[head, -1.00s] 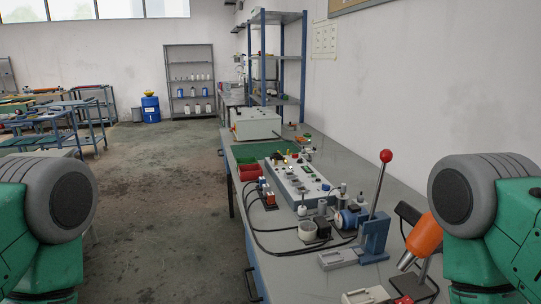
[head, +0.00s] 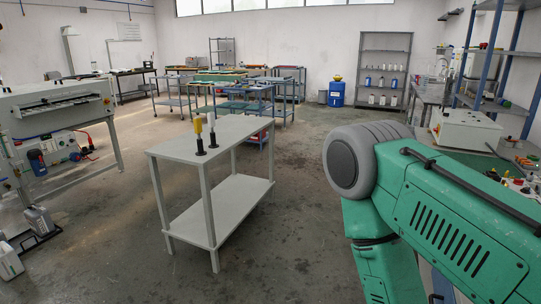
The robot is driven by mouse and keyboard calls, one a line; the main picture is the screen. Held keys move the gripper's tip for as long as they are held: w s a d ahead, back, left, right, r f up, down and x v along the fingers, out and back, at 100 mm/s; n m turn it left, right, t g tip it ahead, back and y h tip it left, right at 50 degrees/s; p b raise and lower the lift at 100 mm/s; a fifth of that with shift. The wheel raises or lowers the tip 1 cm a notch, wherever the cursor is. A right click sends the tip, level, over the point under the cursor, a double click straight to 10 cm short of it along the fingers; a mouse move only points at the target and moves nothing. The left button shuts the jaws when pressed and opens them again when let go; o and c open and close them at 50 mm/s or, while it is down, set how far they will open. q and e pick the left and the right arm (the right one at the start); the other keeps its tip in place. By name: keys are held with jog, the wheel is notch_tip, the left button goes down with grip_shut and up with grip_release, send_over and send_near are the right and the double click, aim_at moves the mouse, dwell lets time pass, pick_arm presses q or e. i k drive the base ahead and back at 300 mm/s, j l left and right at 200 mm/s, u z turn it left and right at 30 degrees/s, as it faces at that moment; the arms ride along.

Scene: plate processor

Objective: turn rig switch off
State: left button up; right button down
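I cannot pick out a rig switch in the head view. A large white machine on legs (head: 60,103) stands at the far left, with a red and blue unit (head: 38,165) under it. A white box with small controls (head: 466,130) sits on the bench at the right. Part of that bench's equipment is cut off by the right edge and hidden behind my green right arm. Neither of my grippers shows.
A grey two-shelf table (head: 228,135) with a yellow-topped and a white-topped item stands in the middle. A blue drum (head: 336,94) and a shelf rack (head: 382,72) are at the back.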

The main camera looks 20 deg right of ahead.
aim_at(519, 181)
jog(key=i+z, duration=0.3)
jog(key=i, duration=0.2)
jog(key=i+z, duration=0.3)
jog(key=i, duration=0.2)
jog(key=i+j+z, duration=0.3)
jog(key=i, duration=0.2)
jog(key=i+j+z, duration=0.3)
jog(key=i, duration=0.2)
jog(key=i+l+z, duration=0.1)
jog(key=i, duration=0.85)
jog(key=i+l+z, duration=0.15)
jog(key=i, duration=0.8)
jog(key=z, duration=0.45)
jog(key=i+z, duration=0.15)
jog(key=z, duration=0.35)
jog(key=j+z, duration=0.1)
jog(key=z, duration=0.35)
jog(key=j+z, duration=0.1)
jog(key=z, duration=0.35)
jog(key=i, duration=0.05)
